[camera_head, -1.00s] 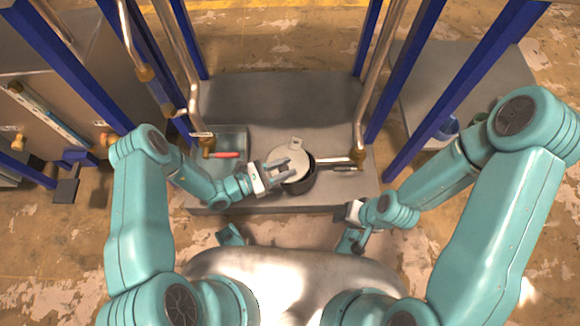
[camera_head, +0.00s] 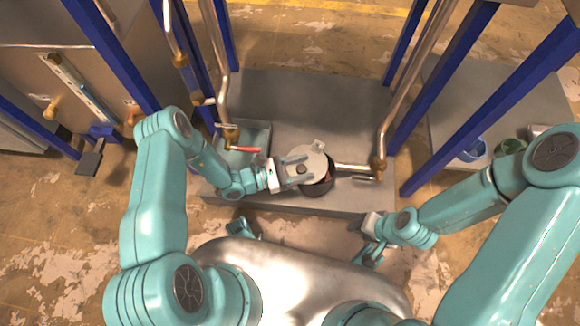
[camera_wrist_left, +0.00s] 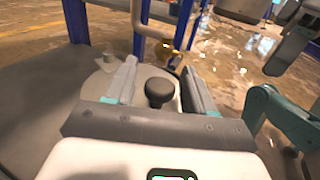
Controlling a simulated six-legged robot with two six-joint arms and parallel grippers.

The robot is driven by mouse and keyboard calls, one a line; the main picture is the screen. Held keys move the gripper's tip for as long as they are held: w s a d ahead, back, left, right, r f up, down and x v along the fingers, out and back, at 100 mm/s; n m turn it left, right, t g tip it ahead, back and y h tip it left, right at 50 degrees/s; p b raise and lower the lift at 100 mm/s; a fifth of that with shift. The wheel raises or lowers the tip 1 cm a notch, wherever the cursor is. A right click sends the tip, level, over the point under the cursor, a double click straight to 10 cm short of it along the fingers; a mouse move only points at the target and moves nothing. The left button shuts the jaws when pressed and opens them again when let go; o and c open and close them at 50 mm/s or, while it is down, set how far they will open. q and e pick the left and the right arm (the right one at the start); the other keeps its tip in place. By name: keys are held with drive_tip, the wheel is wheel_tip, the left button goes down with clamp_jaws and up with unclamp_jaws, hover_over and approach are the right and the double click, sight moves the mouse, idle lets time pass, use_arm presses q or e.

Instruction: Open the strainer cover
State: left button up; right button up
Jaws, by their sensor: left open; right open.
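The strainer cover (camera_head: 318,152) is a round light-grey lid with a tab at its far edge and a dark knob in its middle. It sits over the dark round strainer body (camera_head: 322,188), shifted so that part of the dark inside shows at the right. My left gripper (camera_head: 301,169) is open, its fingers on either side of the knob. In the left wrist view the black knob (camera_wrist_left: 158,92) stands between the two fingers, with the lid (camera_wrist_left: 72,120) below. Whether the fingers touch the knob I cannot tell. My right gripper (camera_head: 371,240) is open and empty near the platform's front edge.
The strainer stands on a grey platform (camera_head: 300,100). A pipe (camera_head: 352,168) with a brass fitting joins it at the right. A red-handled valve (camera_head: 245,149) and a shallow tray (camera_head: 258,134) are at the left. Blue posts rise around the platform. A blue bowl (camera_head: 471,150) stands at the right.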

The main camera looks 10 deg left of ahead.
use_arm(q)
drive_tip(key=p+v, duration=0.3)
drive_tip(key=v, duration=1.3)
drive_tip(key=shift+a, duration=0.15)
drive_tip(key=shift+s, duration=0.1)
